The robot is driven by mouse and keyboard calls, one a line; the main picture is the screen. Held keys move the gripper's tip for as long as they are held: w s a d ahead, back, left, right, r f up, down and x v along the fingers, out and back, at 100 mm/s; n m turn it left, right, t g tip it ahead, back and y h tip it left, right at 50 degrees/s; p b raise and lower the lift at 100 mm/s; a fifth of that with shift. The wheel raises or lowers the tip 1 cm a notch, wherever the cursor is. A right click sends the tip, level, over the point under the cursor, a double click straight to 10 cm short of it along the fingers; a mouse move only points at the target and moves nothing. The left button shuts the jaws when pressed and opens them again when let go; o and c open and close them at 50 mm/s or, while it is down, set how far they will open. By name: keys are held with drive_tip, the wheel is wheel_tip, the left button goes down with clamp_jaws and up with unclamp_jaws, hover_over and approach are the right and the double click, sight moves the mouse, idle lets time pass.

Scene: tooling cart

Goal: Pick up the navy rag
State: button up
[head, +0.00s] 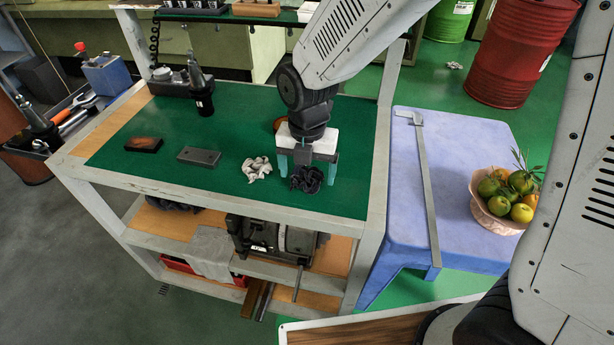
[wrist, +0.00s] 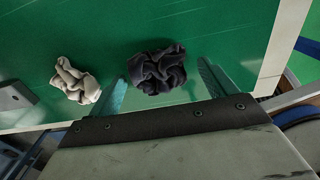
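The navy rag (head: 307,179) is a dark crumpled bundle on the green top of the cart, near its front edge. It also shows in the wrist view (wrist: 159,70), between and just beyond the two finger tips. My gripper (head: 306,170) is open above the rag, pointing down, with one teal finger on each side of it. In the wrist view the fingers (wrist: 160,80) stand apart, with green surface showing between each finger and the rag. I cannot tell the exact height of the fingertips over the cart top.
A white crumpled rag (head: 257,168) lies close to the left of the navy rag. A grey metal block (head: 199,156) and a dark brown block (head: 144,145) lie farther left. A blue table (head: 463,150) with a fruit bowl (head: 494,218) stands to the right.

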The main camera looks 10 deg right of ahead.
sight(307, 172)
drive_tip(key=c, duration=0.8)
drive_tip(key=shift+r, duration=0.1)
drive_tip(key=shift+r, duration=0.6)
wheel_tip(307, 172, up, 2)
drive_tip(key=shift+r, duration=0.2)
drive_tip(key=s, duration=0.5)
drive_tip(key=s+a, duration=0.1)
drive_tip(key=s, duration=0.4)
drive_tip(key=s+a+r, duration=0.1)
drive_tip(key=s, duration=0.4)
drive_tip(key=shift+s+a+r, duration=0.1)
drive_tip(key=shift+s+a, duration=0.05)
drive_tip(key=shift+s, duration=0.25)
